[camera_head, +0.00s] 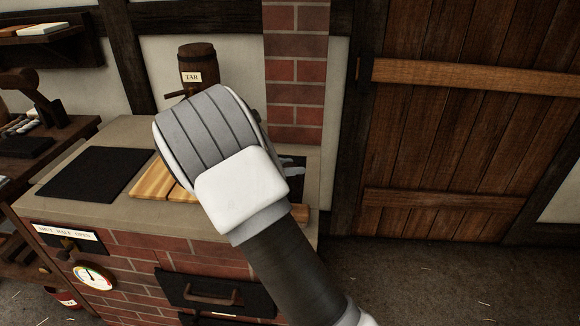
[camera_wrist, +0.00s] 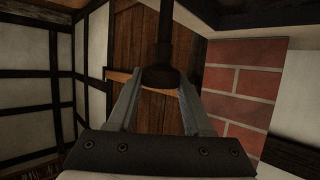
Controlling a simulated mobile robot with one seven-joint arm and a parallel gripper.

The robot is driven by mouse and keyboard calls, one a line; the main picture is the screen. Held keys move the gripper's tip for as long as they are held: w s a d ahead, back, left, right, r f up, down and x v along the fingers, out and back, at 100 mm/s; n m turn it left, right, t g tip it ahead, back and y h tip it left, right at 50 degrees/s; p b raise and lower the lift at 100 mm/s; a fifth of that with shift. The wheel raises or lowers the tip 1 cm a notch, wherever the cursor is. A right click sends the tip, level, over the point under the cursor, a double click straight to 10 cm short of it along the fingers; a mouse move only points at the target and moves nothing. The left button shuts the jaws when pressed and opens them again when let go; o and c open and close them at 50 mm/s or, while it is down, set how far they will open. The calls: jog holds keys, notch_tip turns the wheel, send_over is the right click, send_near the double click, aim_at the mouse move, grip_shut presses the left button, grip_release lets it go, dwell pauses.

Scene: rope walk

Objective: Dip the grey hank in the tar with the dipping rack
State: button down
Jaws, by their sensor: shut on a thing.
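In the wrist view my gripper (camera_wrist: 158,85) has its two fingers closed on a dark, round-ended piece with a dark rod (camera_wrist: 165,28) running up from it. I cannot tell for sure whether this is the dipping rack. In the head view my wrist and forearm cover the fingers and what they hold. A small grey shape (camera_head: 292,162) shows just right of my wrist; I cannot tell whether it is a finger or the hank. No grey hank can be made out clearly.
The brick hearth (camera_head: 120,262) has a stone top with a black plate (camera_head: 95,174) and a slatted wooden board (camera_head: 152,182), partly hidden. A gauge (camera_head: 95,277) and a lever under a SHUT HALF OPEN sign (camera_head: 66,232) are on its front. A plank door (camera_head: 455,130) stands right.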

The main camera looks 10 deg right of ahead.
aim_at(290, 179)
jog(key=shift+f, duration=0.1)
jog(key=shift+s+f, duration=0.1)
jog(key=shift+f, duration=2.1)
jog(key=shift+c, duration=1.6)
grip_release()
jog(key=shift+s+a+r, duration=0.1)
jog(key=shift+a+r, duration=0.25)
jog(key=shift+a, duration=0.05)
jog(key=p+v, duration=0.2)
jog(key=v, duration=1.4)
jog(key=shift+a, duration=0.15)
jog(key=shift+s+r, duration=0.1)
jog(key=shift+s, duration=0.05)
